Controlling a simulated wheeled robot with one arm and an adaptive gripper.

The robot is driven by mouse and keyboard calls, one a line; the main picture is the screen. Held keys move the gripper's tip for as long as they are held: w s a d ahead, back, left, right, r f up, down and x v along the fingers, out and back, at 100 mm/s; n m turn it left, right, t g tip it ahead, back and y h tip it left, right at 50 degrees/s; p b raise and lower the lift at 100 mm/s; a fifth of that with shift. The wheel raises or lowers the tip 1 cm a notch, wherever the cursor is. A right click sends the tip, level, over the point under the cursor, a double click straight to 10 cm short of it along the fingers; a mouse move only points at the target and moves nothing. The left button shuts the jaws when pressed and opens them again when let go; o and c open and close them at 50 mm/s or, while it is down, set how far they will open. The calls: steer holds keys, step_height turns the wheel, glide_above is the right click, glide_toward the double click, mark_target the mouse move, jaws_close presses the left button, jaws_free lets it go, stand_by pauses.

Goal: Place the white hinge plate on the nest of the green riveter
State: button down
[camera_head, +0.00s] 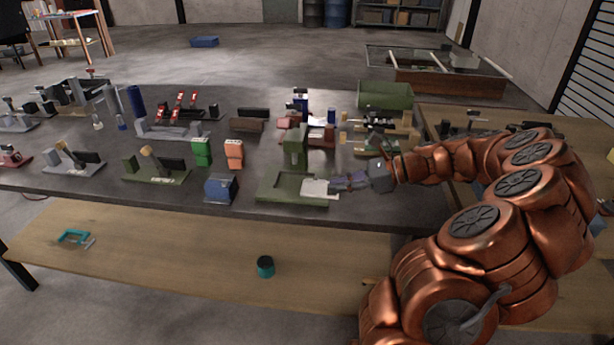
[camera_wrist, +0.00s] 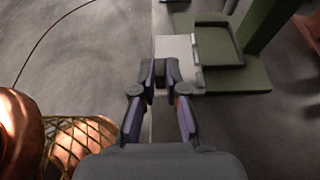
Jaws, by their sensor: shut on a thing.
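The green riveter (camera_head: 292,190) stands near the front edge of the dark table, with an upright green column and a flat base. Its nest, a shallow framed recess (camera_wrist: 218,45), shows in the wrist view and looks empty. The white hinge plate (camera_head: 318,187) is at the right end of the riveter's base; in the wrist view the plate (camera_wrist: 176,48) lies beside the nest, overlapping the base's edge. My gripper (camera_head: 338,186) is shut on the plate's near edge; its fingertips (camera_wrist: 160,75) show in the wrist view. Whether the plate touches the base I cannot tell.
A blue block-like device (camera_head: 221,188) stands left of the riveter. Orange (camera_head: 234,153) and green (camera_head: 202,152) devices stand behind it. Several clamps and fixtures crowd the table's back. A lower wooden bench (camera_head: 180,255) runs in front. The dark table right of the riveter is fairly clear.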

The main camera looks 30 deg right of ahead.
steer(key=w, duration=0.4)
steer(key=w+p, duration=0.1)
steer(key=w, duration=0.3)
steer(key=w+f, duration=0.1)
steer(key=w, duration=0.2)
steer(key=shift+w+a, duration=0.2)
steer(key=shift+w, duration=0.2)
steer(key=shift+f+p, duration=0.35)
steer(key=shift+f, duration=1.4)
steer(key=c, duration=1.2)
jaws_free()
steer(key=shift+f, duration=0.15)
steer(key=shift+s, duration=0.1)
steer(key=b+v, duration=0.1)
steer(key=v, duration=1.1)
